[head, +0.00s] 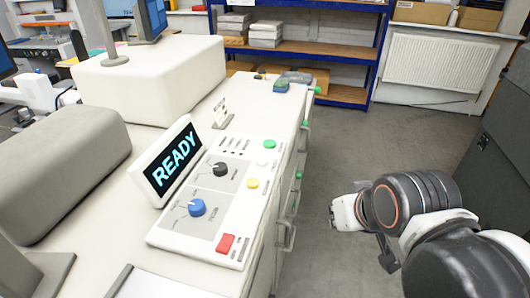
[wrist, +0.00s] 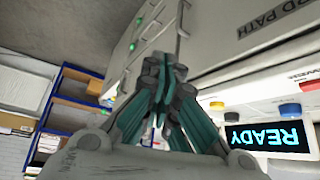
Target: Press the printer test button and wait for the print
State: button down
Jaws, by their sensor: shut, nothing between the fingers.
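The printer's sloped control panel (head: 210,205) shows in the head view beside a tilted display (head: 174,162) that reads READY. The panel carries a green button (head: 269,144), a white button (head: 263,159), a yellow button (head: 252,183), a square red button (head: 226,243), a black knob (head: 220,169) and a blue knob (head: 196,207). Their labels are too small to read. My gripper (wrist: 165,68) is shut and empty in the wrist view, apart from the panel. The display (wrist: 266,137) appears upside down there. My arm is right of the machine; the gripper is hard to make out in the head view.
The machine's side has handles (head: 290,237) facing the aisle. Grey floor (head: 345,150) is free between the machine and a dark cabinet (head: 498,120) at right. Blue shelving (head: 376,55) and a radiator (head: 440,62) stand at the back.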

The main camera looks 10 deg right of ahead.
jog(key=shift+s, duration=0.1)
notch_tip(320, 180, up, 9)
jog(key=y+p, duration=0.6)
jog(key=p, duration=1.4)
send_over(265, 159)
jog(key=shift+r, duration=0.15)
notch_tip(265, 159, down, 9)
jog(key=b, duration=0.6)
jog(key=shift+b, duration=0.3)
jog(key=shift+f+b, duration=0.35)
jog(key=shift+b, duration=0.1)
